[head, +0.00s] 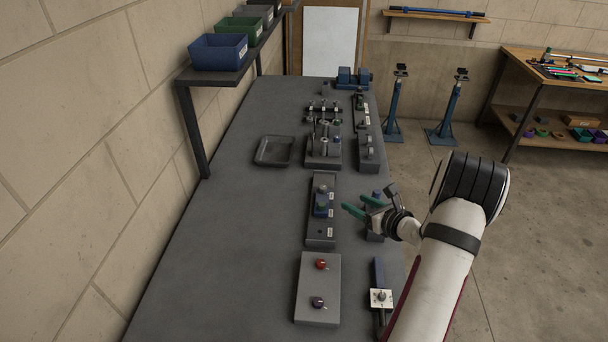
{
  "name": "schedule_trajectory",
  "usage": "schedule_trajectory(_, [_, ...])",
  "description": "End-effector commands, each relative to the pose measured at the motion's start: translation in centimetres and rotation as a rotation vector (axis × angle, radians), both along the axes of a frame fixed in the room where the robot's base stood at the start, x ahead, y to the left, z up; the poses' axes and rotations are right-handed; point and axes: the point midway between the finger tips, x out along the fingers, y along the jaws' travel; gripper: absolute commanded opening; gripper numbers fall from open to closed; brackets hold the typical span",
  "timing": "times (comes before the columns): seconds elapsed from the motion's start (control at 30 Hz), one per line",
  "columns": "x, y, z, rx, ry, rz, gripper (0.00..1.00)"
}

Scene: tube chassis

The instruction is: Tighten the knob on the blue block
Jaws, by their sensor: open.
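A small blue block (321,211) sits on a dark narrow plate (319,240) near the middle of the bench. A grey round knob-like part (322,189) shows at its far end; the picture is too small to tell whether it is on the block or just behind it. My gripper (355,203), with green fingers, is open and empty. It is just to the right of the blue block, apart from it, with the fingers pointing left towards it. Another dark stand with a blue part (376,195) is partly hidden behind my gripper.
A grey panel (318,285) with a red knob (321,264) and a dark purple knob (318,302) lies nearer. Metal fixtures (323,145) and an empty tray (274,152) stand farther back. The bench's left side (220,250) is clear.

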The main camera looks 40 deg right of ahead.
Motion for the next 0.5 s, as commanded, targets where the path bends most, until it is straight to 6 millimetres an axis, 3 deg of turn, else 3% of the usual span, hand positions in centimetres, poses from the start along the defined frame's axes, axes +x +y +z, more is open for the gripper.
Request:
schedule_trajectory(0.07, [0.0, 0.0, -0.5, -0.037, -0.012, 0.035, 0.59])
schedule_trajectory(0.17, [1.7, -0.1, -1.1, -0.043, -0.013, 0.043, 0.59])
schedule_trajectory(0.5, [10.1, -1.3, -4.6, -0.040, -0.011, 0.040, 0.59])
